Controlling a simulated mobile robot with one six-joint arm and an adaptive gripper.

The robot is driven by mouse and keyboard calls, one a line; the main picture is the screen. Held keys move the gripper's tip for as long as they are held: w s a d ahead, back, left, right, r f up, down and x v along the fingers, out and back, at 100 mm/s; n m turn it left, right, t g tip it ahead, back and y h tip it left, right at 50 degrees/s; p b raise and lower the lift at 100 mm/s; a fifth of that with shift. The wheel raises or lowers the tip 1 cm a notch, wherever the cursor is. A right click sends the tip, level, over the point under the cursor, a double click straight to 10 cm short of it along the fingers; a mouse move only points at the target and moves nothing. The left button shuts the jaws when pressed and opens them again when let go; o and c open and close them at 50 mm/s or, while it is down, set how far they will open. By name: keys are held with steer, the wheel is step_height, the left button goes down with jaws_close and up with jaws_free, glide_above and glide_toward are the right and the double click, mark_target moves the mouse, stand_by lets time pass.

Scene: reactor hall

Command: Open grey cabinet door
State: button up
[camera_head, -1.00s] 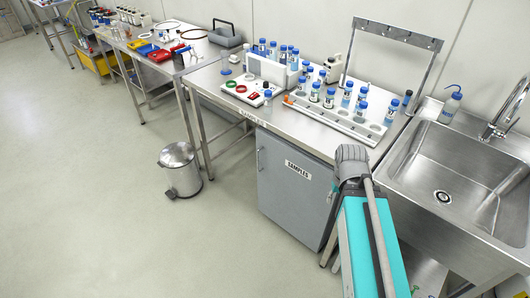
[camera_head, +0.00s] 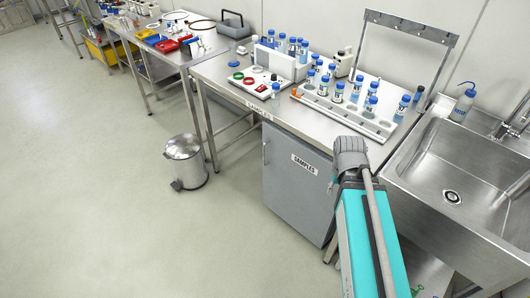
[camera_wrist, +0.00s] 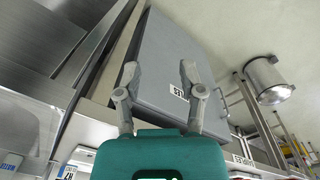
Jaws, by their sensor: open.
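The grey cabinet (camera_head: 296,188) stands under the steel bench, and its door, labelled "SAMPLES", is shut. A handle (camera_head: 265,152) shows at the door's left edge in the head view. In the wrist view the grey cabinet door (camera_wrist: 185,52) lies beyond my fingers, seen turned over. My gripper (camera_wrist: 158,75) is open, its two grey fingers apart with nothing between them. It looks apart from the door. In the head view my arm reaches in front of the cabinet's right side, and the fingers are hidden.
A steel sink (camera_head: 455,185) is at the right. The bench top (camera_head: 215,72) carries blue-capped bottles in racks. A steel pedal bin (camera_head: 184,160) stands on the floor left of the cabinet. The floor (camera_head: 90,190) in front and at the left is clear.

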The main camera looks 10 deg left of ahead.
steer(key=w+a+f+n+t+h+b, duration=0.4)
steer(key=w+f+n+b, duration=0.4)
steer(key=b, duration=0.4)
steer(key=w+a+f+n+t+h+b, duration=0.25)
steer(key=w+a+f+n+b, duration=0.3)
steer(key=w+f+b, duration=0.55)
steer(key=w+a+f+n+t+b, duration=0.2)
steer(key=a+n+b, duration=0.3)
steer(key=a, duration=0.3)
steer(key=w+a+f+n+t+b, duration=0.2)
steer(key=w+a+n+t+b, duration=0.2)
steer(key=a+n+b, duration=0.2)
steer(key=w+a+f+n+t+b, duration=0.2)
steer(key=a+n+b, duration=0.3)
steer(key=a+b, duration=0.4)
steer(key=shift+w+a+f+n+t+h, duration=0.4)
steer(key=shift+w+a+t, duration=0.2)
steer(key=shift+a+t, duration=0.2)
steer(key=shift+w+r, duration=0.1)
steer(key=shift+w, duration=0.05)
steer(key=x, duration=1.3)
steer(key=shift+w+d, duration=0.15)
steer(key=shift+d, duration=0.1)
jaws_close()
